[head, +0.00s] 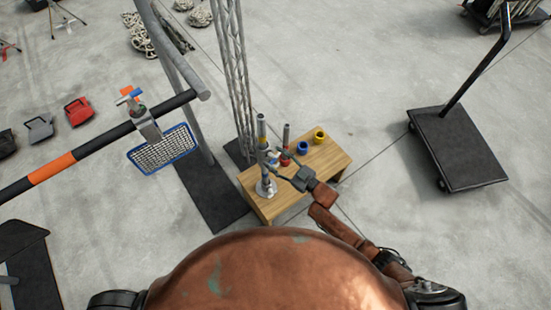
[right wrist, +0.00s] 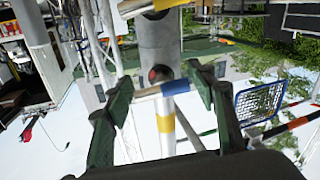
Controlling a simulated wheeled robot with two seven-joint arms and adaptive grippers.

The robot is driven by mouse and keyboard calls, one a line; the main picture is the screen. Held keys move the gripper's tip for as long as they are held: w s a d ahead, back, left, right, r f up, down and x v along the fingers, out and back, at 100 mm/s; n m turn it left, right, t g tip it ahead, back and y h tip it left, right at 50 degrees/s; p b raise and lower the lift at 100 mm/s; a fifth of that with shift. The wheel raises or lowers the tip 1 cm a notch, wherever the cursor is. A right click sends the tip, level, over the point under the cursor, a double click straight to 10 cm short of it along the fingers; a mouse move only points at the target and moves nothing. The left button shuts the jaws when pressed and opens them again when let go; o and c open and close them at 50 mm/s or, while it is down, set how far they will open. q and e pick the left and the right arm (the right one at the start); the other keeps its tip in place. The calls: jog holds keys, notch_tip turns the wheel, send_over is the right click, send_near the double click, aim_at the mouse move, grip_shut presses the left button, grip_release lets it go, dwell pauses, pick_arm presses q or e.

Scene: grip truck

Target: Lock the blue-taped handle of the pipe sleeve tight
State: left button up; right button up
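A grey upright pipe (head: 262,135) with yellow tape stands on a round base on a wooden table (head: 255,205). In the right wrist view the grey pipe sleeve (right wrist: 158,45) surrounds it. A short handle with blue tape (right wrist: 176,87) crosses in front of the sleeve. My right gripper (head: 276,165) is beside the pipe. In the right wrist view its dark green fingers (right wrist: 162,88) are spread wide, one at each end of the handle. I cannot tell whether they touch it. My left gripper is not in view.
A lattice truss (head: 233,80) rises behind. An orange-banded bar (head: 60,165) with a wire basket (head: 160,150) is at left. A black cart (head: 460,150) stands at right.

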jog(key=shift+o, duration=0.9)
jog(key=shift+s+d, duration=0.1)
jog(key=v, duration=1.1)
jog(key=shift+s+d, duration=0.25)
jog(key=shift+d, duration=0.1)
